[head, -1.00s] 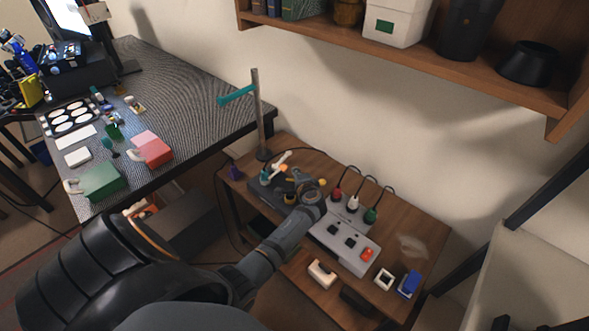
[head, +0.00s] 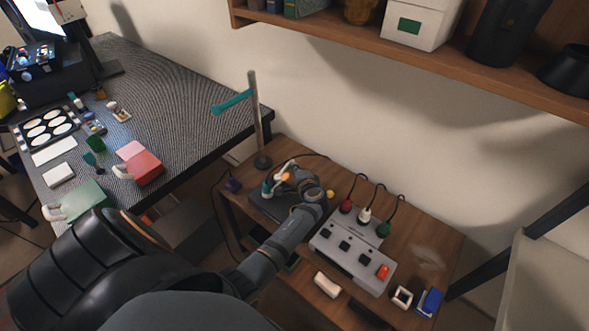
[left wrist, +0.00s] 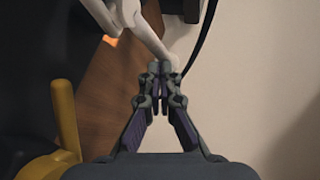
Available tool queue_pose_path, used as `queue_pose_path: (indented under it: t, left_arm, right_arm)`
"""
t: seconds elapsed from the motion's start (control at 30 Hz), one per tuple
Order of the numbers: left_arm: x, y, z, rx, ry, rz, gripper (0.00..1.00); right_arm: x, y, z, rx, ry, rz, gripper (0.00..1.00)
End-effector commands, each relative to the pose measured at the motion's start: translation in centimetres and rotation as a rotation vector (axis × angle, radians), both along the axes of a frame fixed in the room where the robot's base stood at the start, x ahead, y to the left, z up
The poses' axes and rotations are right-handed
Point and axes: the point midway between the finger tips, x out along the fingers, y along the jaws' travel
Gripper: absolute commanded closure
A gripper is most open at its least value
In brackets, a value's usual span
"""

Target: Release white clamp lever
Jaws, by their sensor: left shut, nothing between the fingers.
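The white clamp lever (head: 281,172) stands on the dark fixture (head: 262,205) on the wooden side table. In the left wrist view the white lever (left wrist: 141,32) slants from the top edge down to the right, and its lower end is by my fingertips. My left gripper (left wrist: 160,68) is shut and empty there, very near the lever; I cannot tell whether they touch. In the head view my left gripper (head: 292,177) is at the lever and partly covers the fixture. My right gripper is in neither view.
A grey box (head: 352,252) with red, white and green plugs stands to the right of my left arm. A metal post (head: 257,120) with a teal arm rises behind the fixture. A yellow part (left wrist: 65,120) shows at the wrist view's left.

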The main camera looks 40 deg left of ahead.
Motion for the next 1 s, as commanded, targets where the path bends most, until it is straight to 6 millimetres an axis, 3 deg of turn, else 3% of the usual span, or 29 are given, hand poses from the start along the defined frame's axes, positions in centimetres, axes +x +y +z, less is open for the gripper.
queue_pose_path:
  t: [0.67, 0.87, 1.0]
  left_arm:
    - [0.5, 0.6, -0.2, -0.001, -0.001, 0.109, 1.0]
    - [0.9, 1.0, -0.5, -0.001, -0.003, 0.197, 1.0]
    - [1.3, 1.6, -0.8, -0.001, -0.004, 0.303, 1.0]
  right_arm:
    - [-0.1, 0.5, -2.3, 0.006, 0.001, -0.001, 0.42]
    - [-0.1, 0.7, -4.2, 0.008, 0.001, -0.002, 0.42]
    - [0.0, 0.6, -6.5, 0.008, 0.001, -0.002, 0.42]
